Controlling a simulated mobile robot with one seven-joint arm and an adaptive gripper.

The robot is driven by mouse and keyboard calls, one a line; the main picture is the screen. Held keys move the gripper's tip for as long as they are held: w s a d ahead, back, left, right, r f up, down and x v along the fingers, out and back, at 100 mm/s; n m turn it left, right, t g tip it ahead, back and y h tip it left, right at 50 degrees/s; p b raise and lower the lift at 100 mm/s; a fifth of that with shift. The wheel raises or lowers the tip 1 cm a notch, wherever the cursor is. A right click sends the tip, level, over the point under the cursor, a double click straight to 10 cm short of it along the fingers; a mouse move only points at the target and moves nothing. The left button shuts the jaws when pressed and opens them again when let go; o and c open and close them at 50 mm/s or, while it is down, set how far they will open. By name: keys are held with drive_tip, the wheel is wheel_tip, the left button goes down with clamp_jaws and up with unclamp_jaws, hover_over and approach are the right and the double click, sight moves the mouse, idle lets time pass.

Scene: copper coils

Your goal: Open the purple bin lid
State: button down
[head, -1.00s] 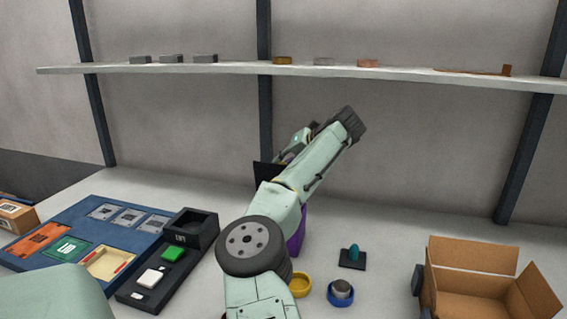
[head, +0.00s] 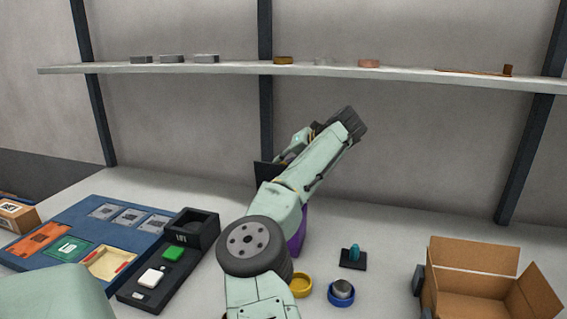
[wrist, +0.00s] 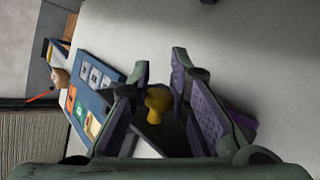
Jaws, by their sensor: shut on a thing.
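The purple bin (head: 299,232) stands on the table behind my arm in the head view, and most of it is hidden. A dark flat panel, seemingly its lid (head: 266,172), stands raised and tilted above the bin. In the wrist view a yellow knob (wrist: 156,102) sits on the dark lid (wrist: 174,138), between my fingers. My gripper (wrist: 160,64) is shut on this knob. In the head view my gripper (head: 292,149) is partly hidden behind my forearm, beside the panel.
A blue board (head: 75,240) with coloured cards and a black tray (head: 150,285) lie left. A yellow ring (head: 300,284), a blue dish (head: 341,298) and a teal part on a black base (head: 353,260) lie right. An open cardboard box (head: 480,255) stands far right. A shelf (head: 420,75) spans the wall.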

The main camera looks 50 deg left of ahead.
drive_tip(key=c, duration=1.7)
unclamp_jaws()
drive_tip(key=shift+w+d+f, duration=0.2)
drive_tip(key=shift+w+f, duration=0.15)
drive_tip(key=shift+f, duration=0.2)
drive_tip(key=shift+o, duration=1.2)
drive_tip(key=shift+s+a+r, duration=0.1)
drive_tip(key=shift+r, duration=0.15)
drive_tip(key=v, duration=1.2)
drive_tip(key=shift+c, duration=0.3)
